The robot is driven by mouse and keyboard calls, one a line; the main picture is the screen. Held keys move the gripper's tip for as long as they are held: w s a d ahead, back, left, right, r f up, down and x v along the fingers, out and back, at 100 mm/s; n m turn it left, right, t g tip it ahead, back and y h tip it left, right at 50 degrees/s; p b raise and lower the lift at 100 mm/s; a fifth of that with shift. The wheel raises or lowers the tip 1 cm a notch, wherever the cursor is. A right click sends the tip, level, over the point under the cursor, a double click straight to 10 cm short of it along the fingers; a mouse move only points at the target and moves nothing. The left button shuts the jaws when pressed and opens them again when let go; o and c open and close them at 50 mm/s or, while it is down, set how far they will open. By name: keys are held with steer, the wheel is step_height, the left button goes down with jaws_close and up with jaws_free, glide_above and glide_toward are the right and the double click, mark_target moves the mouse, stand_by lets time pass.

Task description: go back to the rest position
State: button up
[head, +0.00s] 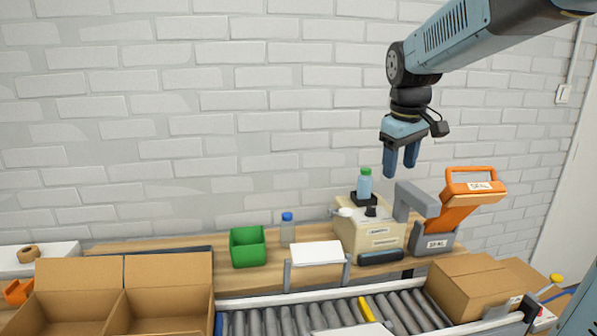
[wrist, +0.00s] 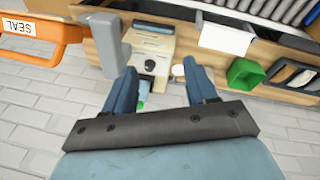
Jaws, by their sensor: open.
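My gripper (head: 401,170) hangs from my arm in the upper right of the head view, in front of the white brick wall. Its two blue fingers point down and are apart, with nothing between them. It is in the air above the work table, above a blue bottle with a green cap (head: 364,186) that stands on a beige machine (head: 350,234). In the wrist view the open fingers (wrist: 164,82) show over the beige machine (wrist: 140,60), and the green cap shows partly behind the left finger.
An orange-handled sealer (head: 468,205) stands right of the machine. A green bin (head: 248,250), a blue-capped bottle (head: 287,228) and a white panel (head: 317,252) are left of it. A roller conveyor (head: 290,318) runs in front, with open cardboard boxes (head: 168,270) at left and a carton (head: 478,285) at right.

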steer(key=s+f+m+t, duration=0.1)
steer(key=s+f+m, duration=0.1)
steer(key=s, duration=0.7)
steer(key=s+d+f+m+t, duration=0.1)
steer(key=s+f+m+t, duration=0.1)
steer(key=s, duration=0.8)
steer(key=shift+s+d+f+m+y, duration=0.25)
steer(key=shift+f+m+y, duration=0.2)
steer(key=shift+m, duration=0.55)
